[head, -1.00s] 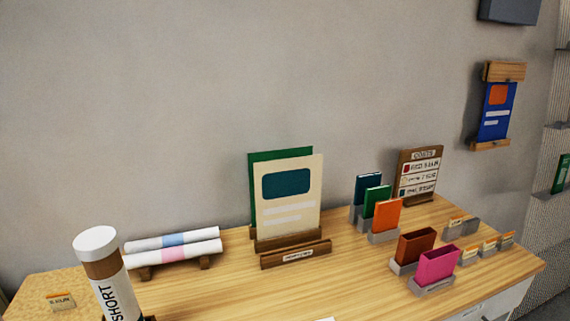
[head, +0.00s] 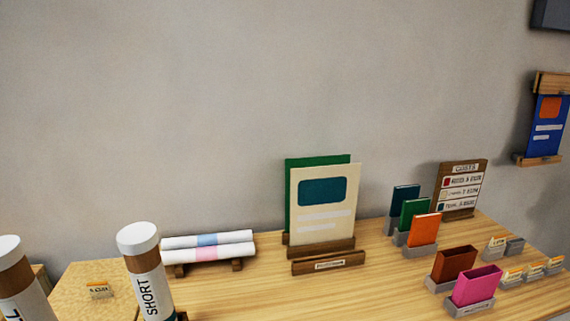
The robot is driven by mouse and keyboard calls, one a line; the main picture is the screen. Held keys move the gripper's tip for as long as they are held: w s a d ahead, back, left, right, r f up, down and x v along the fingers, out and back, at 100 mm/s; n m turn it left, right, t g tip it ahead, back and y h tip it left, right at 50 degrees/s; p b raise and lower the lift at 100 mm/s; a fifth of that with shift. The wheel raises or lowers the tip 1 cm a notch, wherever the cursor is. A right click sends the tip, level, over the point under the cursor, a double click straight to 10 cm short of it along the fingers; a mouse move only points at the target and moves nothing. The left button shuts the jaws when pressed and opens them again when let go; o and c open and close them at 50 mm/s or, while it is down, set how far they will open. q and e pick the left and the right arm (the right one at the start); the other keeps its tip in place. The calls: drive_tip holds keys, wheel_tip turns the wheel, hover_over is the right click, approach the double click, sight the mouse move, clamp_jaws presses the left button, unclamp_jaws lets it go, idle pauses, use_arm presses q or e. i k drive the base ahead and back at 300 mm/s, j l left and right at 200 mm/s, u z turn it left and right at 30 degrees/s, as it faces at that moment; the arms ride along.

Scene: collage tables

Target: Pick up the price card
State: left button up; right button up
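Several small cards could be the price card, and I cannot tell which one is meant. A brown board (head: 461,187) with printed lines stands upright in a wooden base at the back right of the table. Small orange-and-white cards (head: 534,270) sit in grey holders at the right. Neither of my grippers is in view.
The wooden table (head: 235,292) also bears a tube marked SHORT (head: 150,280), rolled sheets (head: 207,246) on a rack, large cards (head: 322,205), booklets (head: 422,231) and a pink box (head: 475,286). A blue card (head: 546,125) hangs on the wall. The middle front of the table is clear.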

sight(100, 290)
drive_tip(key=u, duration=1.35)
drive_tip(key=z, duration=2.6)
drive_tip(key=j+u, duration=0.15)
drive_tip(key=u, duration=0.3)
drive_tip(key=k+j+u, duration=0.1)
drive_tip(key=u, duration=0.35)
drive_tip(key=j+u, duration=0.2)
drive_tip(key=u, duration=0.25)
drive_tip(key=j+u, duration=0.15)
drive_tip(key=u, duration=0.3)
drive_tip(key=j, duration=0.55)
drive_tip(key=k+j+z, duration=0.15)
drive_tip(key=j, duration=0.45)
drive_tip(key=i, duration=0.05)
